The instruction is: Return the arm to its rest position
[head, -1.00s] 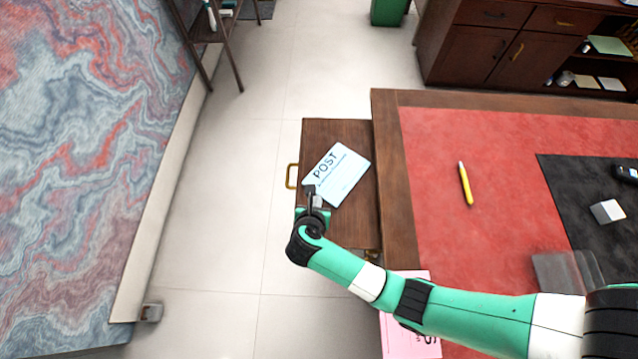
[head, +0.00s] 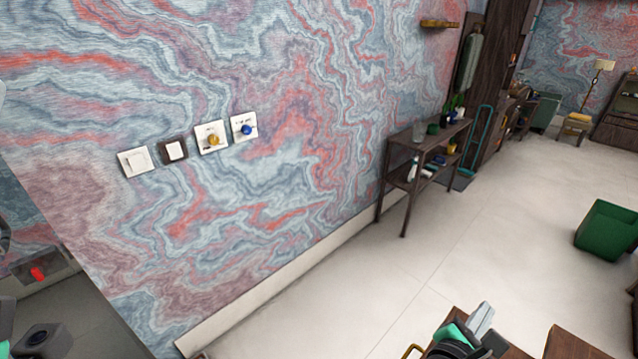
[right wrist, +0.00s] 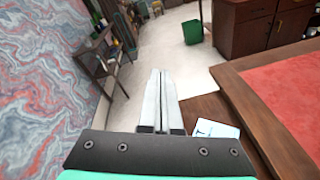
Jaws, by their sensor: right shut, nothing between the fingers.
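My right gripper (head: 481,318) shows at the bottom of the head view, above the brown wooden drawer top beside the desk. In the right wrist view its two pale fingers (right wrist: 160,100) are pressed together with nothing between them. They point out past the desk toward the floor and room beyond. The rest of my right arm is out of the head view. My left gripper cannot be made out in either view.
The desk (right wrist: 230,95) with its red leather top lies at right in the wrist view. A white card (right wrist: 217,130) lies below the fingers. A wooden shelf stand (head: 425,160) stands by the marbled wall. A green bin (head: 606,228) stands on open pale floor.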

